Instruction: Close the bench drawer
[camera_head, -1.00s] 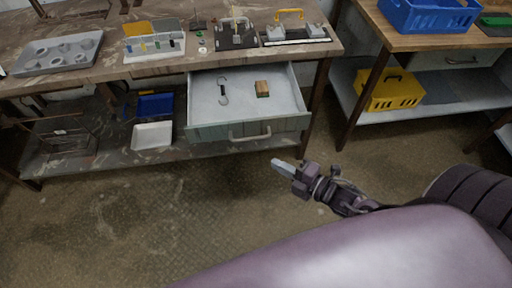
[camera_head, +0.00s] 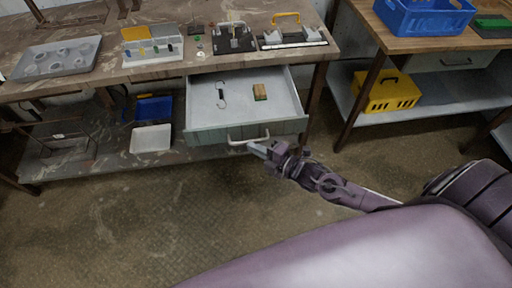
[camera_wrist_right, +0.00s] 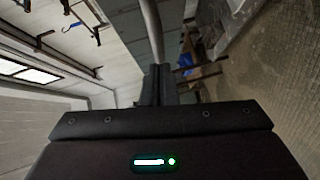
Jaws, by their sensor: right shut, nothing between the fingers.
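The bench drawer (camera_head: 212,134) is pulled out under the workbench's right half, with a wrench (camera_head: 221,94) and a small brown-and-green block (camera_head: 260,92) inside. Its pale bar handle (camera_head: 236,142) is on the front panel. My right gripper (camera_head: 254,148) is shut and empty, with its tip at or very close to the handle; I cannot tell if they touch. In the right wrist view the shut fingers (camera_wrist_right: 159,84) point at the handle bar (camera_wrist_right: 152,30), which passes just beyond them. My left gripper is not in view.
The workbench top (camera_head: 120,84) holds a grey tray (camera_head: 57,58), a bin rack and fixtures. A lower shelf holds a white bin (camera_head: 151,139) and a blue bin (camera_head: 154,109). A second bench at right carries a blue crate (camera_head: 425,18) and a yellow crate (camera_head: 388,92). The floor in front is clear.

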